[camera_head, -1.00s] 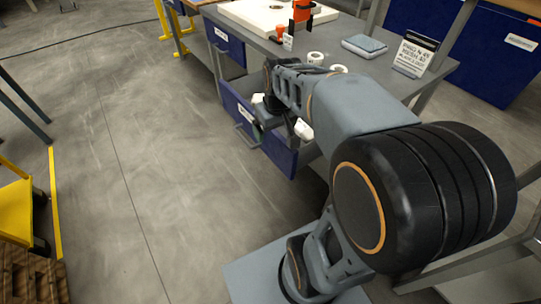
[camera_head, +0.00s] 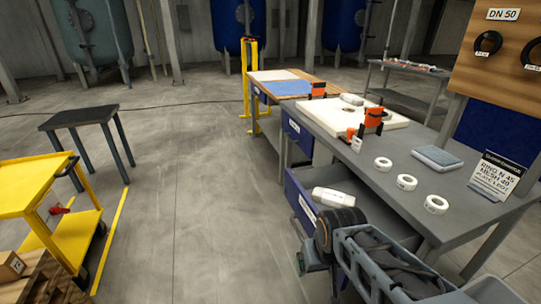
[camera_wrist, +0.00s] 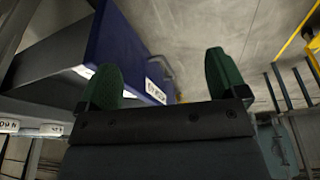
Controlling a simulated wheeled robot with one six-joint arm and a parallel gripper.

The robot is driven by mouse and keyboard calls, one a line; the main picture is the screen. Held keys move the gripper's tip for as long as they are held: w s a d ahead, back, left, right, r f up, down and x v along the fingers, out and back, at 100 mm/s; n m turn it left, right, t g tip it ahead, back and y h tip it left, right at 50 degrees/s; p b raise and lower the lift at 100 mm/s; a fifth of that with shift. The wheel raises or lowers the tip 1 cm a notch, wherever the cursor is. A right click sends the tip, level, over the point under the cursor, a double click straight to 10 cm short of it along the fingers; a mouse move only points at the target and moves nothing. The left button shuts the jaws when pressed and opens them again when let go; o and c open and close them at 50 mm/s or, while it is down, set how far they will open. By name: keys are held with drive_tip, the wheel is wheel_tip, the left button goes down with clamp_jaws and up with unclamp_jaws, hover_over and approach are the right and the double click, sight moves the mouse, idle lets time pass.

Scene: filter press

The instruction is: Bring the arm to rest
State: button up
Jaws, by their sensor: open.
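My arm (camera_head: 385,262) shows at the lower right of the head view, beside the open blue drawer (camera_head: 305,205) of the grey workbench. My gripper (camera_wrist: 163,80) has its two green-padded fingers well apart in the wrist view, with nothing between them. The drawer's blue front, with a white label and a grey handle, shows behind and between the fingers. I cannot tell whether my gripper touches the drawer. A white block-like thing (camera_head: 333,197) lies at the drawer.
The workbench (camera_head: 390,185) bears white rings (camera_head: 406,182), a grey-blue pad (camera_head: 438,157), a sign (camera_head: 495,176), and a white plate with orange parts. A yellow cart (camera_head: 35,190) and dark table (camera_head: 80,118) stand left. The floor (camera_head: 190,190) between is clear.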

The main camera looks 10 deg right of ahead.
wheel_tip(320, 180, up, 22)
drive_tip(key=p, duration=2)
drive_tip(key=shift+s+a+r+t, duration=0.2)
drive_tip(key=shift+a+t, duration=0.05)
drive_tip(key=shift+t, duration=0.05)
